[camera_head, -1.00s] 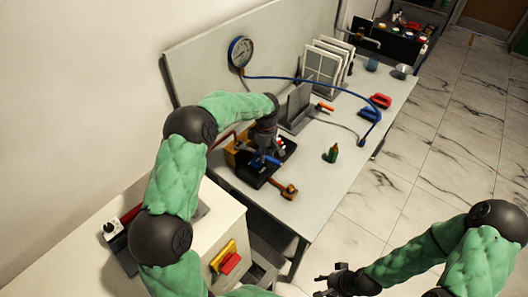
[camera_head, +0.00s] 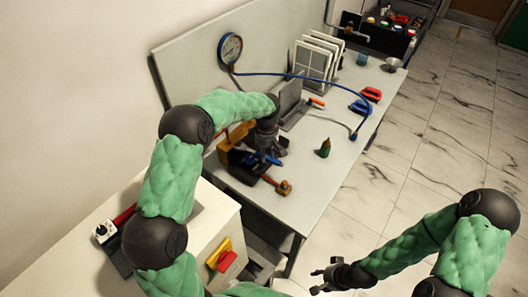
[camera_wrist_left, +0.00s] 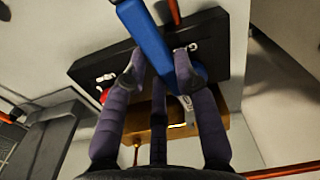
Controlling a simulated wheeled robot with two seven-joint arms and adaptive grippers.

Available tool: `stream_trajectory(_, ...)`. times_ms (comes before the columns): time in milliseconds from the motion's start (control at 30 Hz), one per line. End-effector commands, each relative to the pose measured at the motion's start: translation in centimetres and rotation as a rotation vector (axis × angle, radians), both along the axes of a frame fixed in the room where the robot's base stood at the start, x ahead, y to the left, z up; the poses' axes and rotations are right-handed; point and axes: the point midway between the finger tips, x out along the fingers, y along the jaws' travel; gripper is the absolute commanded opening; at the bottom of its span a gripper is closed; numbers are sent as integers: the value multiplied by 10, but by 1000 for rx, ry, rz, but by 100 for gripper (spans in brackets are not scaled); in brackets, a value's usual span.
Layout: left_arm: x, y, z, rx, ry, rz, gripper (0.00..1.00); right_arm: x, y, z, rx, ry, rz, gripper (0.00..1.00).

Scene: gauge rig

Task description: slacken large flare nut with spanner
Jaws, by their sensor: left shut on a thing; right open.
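My left gripper (camera_wrist_left: 158,72) is shut on a blue-handled tool (camera_wrist_left: 148,35), which looks like the spanner. The tool crosses between its fingers, over a black block (camera_wrist_left: 95,70) on the bench. In the head view the left gripper (camera_head: 267,150) reaches down over this black block (camera_head: 245,175), with the blue handle (camera_head: 264,158) beside it. A small silver part (camera_wrist_left: 188,108) shows near the tool's lower end. I cannot make out the large flare nut; fingers and tool cover much of the block. My right gripper (camera_head: 328,276) is open and empty, off the bench's front.
A hammer-like tool (camera_head: 283,187) lies by the block.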

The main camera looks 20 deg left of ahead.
Motion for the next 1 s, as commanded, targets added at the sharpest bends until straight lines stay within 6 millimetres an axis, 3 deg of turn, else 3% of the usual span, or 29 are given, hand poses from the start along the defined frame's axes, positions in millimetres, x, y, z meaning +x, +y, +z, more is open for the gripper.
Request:
stream_trajectory(367,0,-5,5,0,-1,1,0,0,0,2,0,0,0,45)
stream_trajectory(1000,0,-5,38,0,-2,1,0,0,0,22,0,0,0,45)
